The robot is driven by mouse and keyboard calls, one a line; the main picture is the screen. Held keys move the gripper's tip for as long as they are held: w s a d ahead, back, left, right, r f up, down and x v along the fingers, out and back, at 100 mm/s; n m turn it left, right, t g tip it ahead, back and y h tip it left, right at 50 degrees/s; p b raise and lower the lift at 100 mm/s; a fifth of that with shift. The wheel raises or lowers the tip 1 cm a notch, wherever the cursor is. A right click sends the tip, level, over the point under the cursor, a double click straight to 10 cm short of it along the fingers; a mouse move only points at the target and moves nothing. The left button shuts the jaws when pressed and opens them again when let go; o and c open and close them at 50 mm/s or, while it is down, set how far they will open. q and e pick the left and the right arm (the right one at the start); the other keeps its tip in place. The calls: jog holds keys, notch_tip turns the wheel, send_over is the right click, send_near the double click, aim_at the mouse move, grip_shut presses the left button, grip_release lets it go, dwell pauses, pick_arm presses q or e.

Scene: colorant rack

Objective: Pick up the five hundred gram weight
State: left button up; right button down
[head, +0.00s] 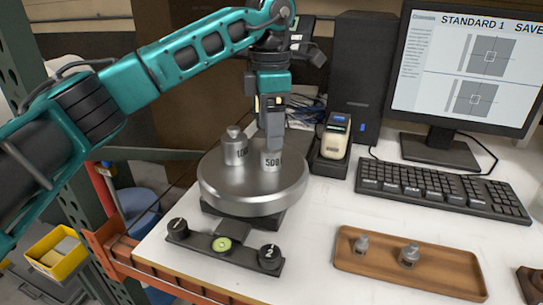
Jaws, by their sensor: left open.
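The five hundred gram weight (270,161) is a small silver cylinder marked "500". It stands upright on the round metal pan (252,197) of a scale, and its top is hidden by my gripper. My left gripper (272,141) points straight down right over this weight, with its fingers open at the weight's top. I cannot tell whether the fingers touch it. A second, larger-looking silver weight (235,150) stands on the pan just left of it. My right gripper is not in view.
A wooden tray (440,276) with two small weights lies at the front right. A handheld device in a dock (335,138), a keyboard (443,187), a monitor (473,62) and a dark speaker-like box (357,65) stand behind. A button bar (206,245) lies before the scale. White tabletop between is clear.

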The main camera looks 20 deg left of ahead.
aim_at(271, 153)
pick_arm(q)
notch_tip(271, 153, down, 6)
jog(key=shift+w+r, duration=0.15)
dwell(0.3)
jog(key=shift+r, duration=0.1)
grip_shut()
dwell(0.4)
